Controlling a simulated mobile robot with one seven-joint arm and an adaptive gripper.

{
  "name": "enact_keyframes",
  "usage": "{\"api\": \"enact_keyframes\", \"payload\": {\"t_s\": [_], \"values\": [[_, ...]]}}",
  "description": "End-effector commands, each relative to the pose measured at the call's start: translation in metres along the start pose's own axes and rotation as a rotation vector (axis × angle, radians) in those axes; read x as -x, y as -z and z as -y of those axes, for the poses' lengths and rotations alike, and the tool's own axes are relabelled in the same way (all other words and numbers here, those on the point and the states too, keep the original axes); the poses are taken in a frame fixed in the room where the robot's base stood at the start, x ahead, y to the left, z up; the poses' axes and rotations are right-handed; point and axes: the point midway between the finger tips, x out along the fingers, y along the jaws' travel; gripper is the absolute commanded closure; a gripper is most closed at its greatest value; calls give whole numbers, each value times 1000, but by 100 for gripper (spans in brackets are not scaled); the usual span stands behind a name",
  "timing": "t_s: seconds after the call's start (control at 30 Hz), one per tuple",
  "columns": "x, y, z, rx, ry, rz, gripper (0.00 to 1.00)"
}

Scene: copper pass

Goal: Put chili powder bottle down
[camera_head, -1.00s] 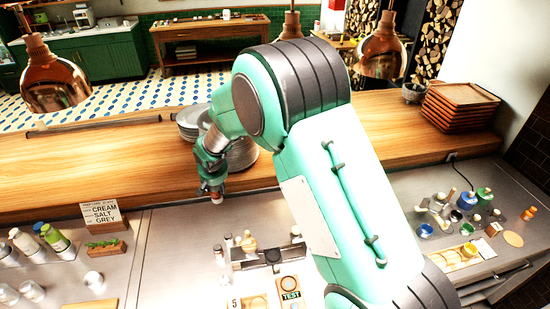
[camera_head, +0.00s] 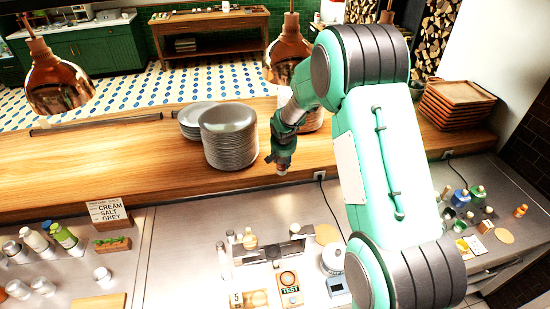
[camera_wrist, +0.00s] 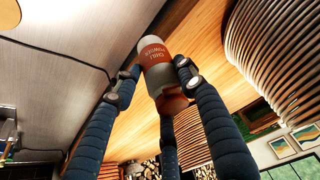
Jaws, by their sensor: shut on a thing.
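My gripper (camera_head: 281,168) hangs in the air in front of the wooden pass shelf, to the right of the plate stacks in the head view. Only a little of the bottle shows below the fingers in the head view. It is clear of the steel counter (camera_head: 190,225) below.
Stacked plates (camera_head: 229,135) stand on the shelf. Blue and green pots (camera_head: 461,198) are at the right. A copper lamp (camera_head: 287,50) hangs behind my arm.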

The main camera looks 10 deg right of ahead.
Motion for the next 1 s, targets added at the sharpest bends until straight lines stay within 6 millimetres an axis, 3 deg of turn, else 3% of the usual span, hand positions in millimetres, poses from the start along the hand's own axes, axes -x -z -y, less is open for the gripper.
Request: {"api": "enact_keyframes", "payload": {"t_s": [0.53, 1.0], "values": [[-3, 7, 0, -1, 0, -1, 100], [-29, 54, 10, -2, 0, 0, 100]]}}
